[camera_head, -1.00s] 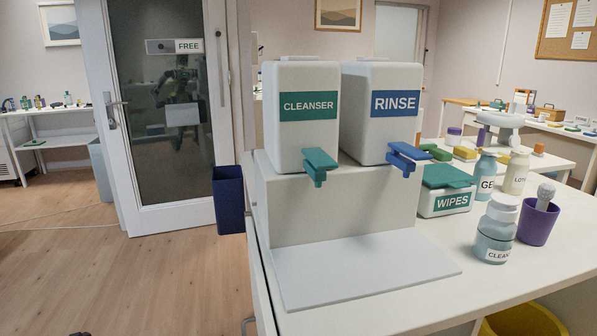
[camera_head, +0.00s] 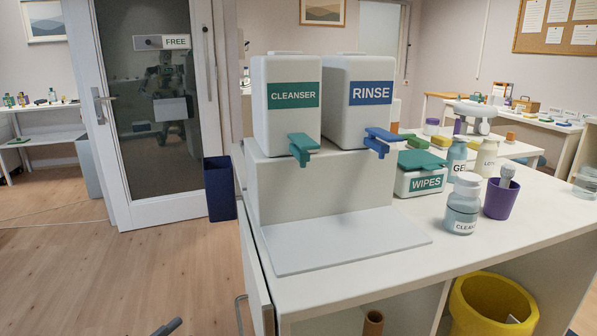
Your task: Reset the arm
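A small dark grey tip (camera_head: 168,327) shows at the bottom edge, left of the counter and over the wooden floor. It looks like the end of my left gripper, but too little of it shows to tell whether it is open or shut. It touches nothing that I can see.
A white counter (camera_head: 345,285) bears a cleanser dispenser (camera_head: 287,115), a rinse dispenser (camera_head: 357,120), a wipes box (camera_head: 421,178), bottles and a purple cup (camera_head: 500,199). A yellow bin (camera_head: 480,300) stands below. Floor (camera_head: 110,270) at left is clear.

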